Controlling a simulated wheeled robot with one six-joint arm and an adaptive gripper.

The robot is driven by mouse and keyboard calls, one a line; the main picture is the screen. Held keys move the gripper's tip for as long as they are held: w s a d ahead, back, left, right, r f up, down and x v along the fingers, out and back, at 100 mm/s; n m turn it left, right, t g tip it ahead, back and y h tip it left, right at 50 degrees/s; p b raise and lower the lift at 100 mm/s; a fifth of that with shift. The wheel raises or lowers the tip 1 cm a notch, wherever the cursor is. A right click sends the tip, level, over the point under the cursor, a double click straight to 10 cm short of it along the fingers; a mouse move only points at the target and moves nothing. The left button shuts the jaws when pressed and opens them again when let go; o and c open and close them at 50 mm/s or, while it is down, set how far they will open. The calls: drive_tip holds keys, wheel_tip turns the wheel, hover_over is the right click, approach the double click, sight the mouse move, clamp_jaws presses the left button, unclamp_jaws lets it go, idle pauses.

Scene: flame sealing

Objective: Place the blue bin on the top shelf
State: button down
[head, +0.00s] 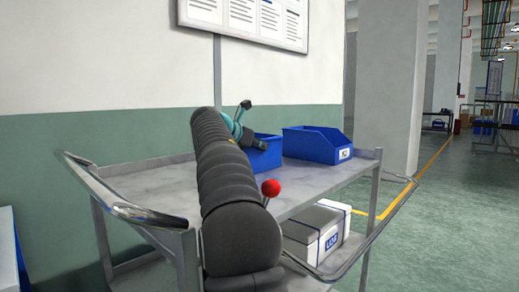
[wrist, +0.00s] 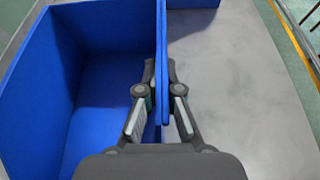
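A blue bin (head: 268,157) is at the top shelf (head: 312,177) of a grey metal cart, partly hidden behind my arm in the head view. My gripper (head: 254,139) is at this bin's near rim. In the wrist view my gripper (wrist: 160,88) has one finger inside the bin (wrist: 90,75) and one outside. The bin looks empty and upright. Whether its bottom touches the shelf is hidden.
A second blue bin (head: 313,144) with a white label stands on the top shelf, just right of the first. A white and grey box (head: 316,232) is on the lower shelf. Cart handles (head: 124,212) stick out at the sides. A red ball (head: 271,188) shows beside my arm. The front of the top shelf is clear.

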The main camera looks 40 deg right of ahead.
drive_tip(key=c, duration=1.3)
unclamp_jaws()
drive_tip(key=shift+f, duration=0.1)
drive_tip(key=shift+a+r, duration=0.25)
drive_tip(key=v, duration=1.1)
drive_tip(key=shift+a+r+p, duration=0.1)
drive_tip(key=shift+a+p, duration=0.15)
drive_tip(key=shift+p, duration=0.15)
